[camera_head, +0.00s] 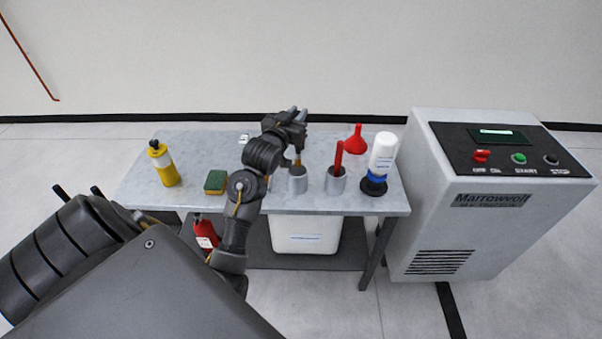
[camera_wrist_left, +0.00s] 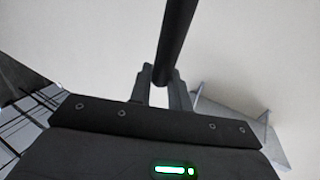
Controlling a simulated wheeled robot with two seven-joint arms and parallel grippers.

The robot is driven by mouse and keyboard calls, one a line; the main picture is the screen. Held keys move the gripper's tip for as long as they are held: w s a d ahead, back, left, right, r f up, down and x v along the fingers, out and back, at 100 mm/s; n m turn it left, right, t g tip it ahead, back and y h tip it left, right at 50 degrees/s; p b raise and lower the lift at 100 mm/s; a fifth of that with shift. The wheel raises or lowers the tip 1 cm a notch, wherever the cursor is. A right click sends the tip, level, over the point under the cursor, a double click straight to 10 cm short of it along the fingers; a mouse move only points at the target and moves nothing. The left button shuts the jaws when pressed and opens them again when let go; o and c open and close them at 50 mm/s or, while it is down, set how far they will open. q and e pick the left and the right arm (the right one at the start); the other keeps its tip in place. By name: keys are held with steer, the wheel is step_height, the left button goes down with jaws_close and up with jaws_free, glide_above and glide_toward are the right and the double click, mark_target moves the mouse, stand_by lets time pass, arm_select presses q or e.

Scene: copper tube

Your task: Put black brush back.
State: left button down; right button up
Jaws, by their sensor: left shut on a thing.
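My left gripper (camera_head: 298,116) is above the table and shut on the black brush. In the left wrist view, the brush's black handle (camera_wrist_left: 176,40) stands between the two fingers (camera_wrist_left: 163,85). In the head view the gripper hides most of the brush. The right grey cup (camera_head: 336,184) holds a red-handled tool (camera_head: 339,158). My right gripper is not in view.
On the grey table (camera_head: 225,146) stand a yellow bottle (camera_head: 164,166), a green-yellow sponge (camera_head: 215,182), a red funnel (camera_head: 355,140) and a white-blue bottle (camera_head: 382,158) on a black base. A white bin (camera_head: 305,235) and a red bottle (camera_head: 205,234) are below. A machine (camera_head: 455,230) stands right.

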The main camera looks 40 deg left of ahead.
arm_select(q)
glide_above(297, 155)
step_height(297, 155, down, 5)
steer(key=shift+f, duration=0.75)
steer(key=shift+f+p, duration=0.35)
steer(key=shift+f, duration=1.4)
steer(key=c, duration=1.3)
jaws_free()
steer(key=shift+s, duration=0.1)
steer(key=b+v, duration=0.1)
steer(key=v, duration=1)
steer(key=shift+s+b, duration=0.4)
steer(key=shift+d, duration=0.1)
